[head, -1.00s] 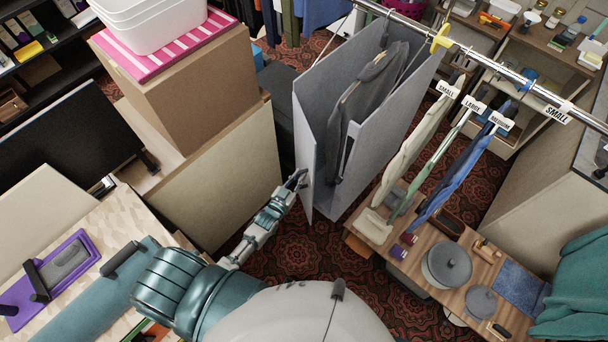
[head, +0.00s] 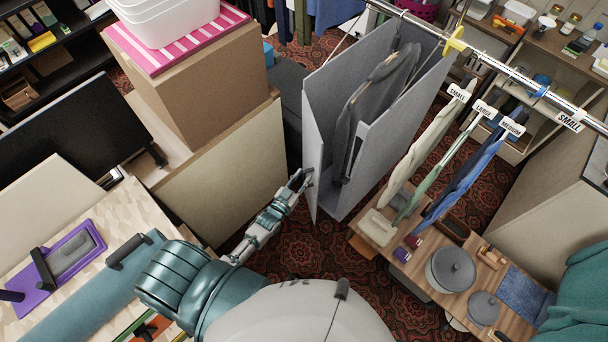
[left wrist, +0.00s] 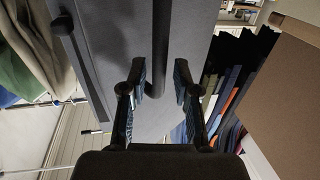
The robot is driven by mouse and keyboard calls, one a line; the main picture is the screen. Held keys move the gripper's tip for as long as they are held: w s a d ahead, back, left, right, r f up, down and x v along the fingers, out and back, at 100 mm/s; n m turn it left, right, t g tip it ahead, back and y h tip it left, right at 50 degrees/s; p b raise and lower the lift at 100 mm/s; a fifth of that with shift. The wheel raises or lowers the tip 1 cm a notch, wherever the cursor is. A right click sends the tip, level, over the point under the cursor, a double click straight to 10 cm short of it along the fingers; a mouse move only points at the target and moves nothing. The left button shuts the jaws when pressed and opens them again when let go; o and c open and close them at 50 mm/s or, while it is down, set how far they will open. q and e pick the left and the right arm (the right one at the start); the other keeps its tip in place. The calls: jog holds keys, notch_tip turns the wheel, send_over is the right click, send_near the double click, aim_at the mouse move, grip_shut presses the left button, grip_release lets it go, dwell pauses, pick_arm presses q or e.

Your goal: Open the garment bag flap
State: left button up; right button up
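The garment bag (head: 388,142) is a tall grey box-like bag hanging from the rail. Its top is open and a dark garment (head: 375,95) hangs inside. The flap (head: 313,150) is the grey panel on its near left side. My left gripper (head: 303,178) is beside the flap's lower part. In the left wrist view a dark upright bar (left wrist: 162,45) stands in front of a grey panel (left wrist: 115,40). The left gripper's two fingers (left wrist: 160,78) are apart, one on each side of the bar's lower end, with gaps visible. My right gripper is not in view.
A large beige panel (head: 225,165) and a cardboard box (head: 195,80) stand left of the bag. Clothes on labelled hangers (head: 465,165) hang to its right, over a wooden table (head: 405,240) with pots. Patterned carpet (head: 300,250) is free below the gripper.

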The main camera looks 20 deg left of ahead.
pick_arm(q)
jog(key=s+a, duration=0.1)
jog(key=s, duration=0.9)
jog(key=shift+s+a, duration=0.35)
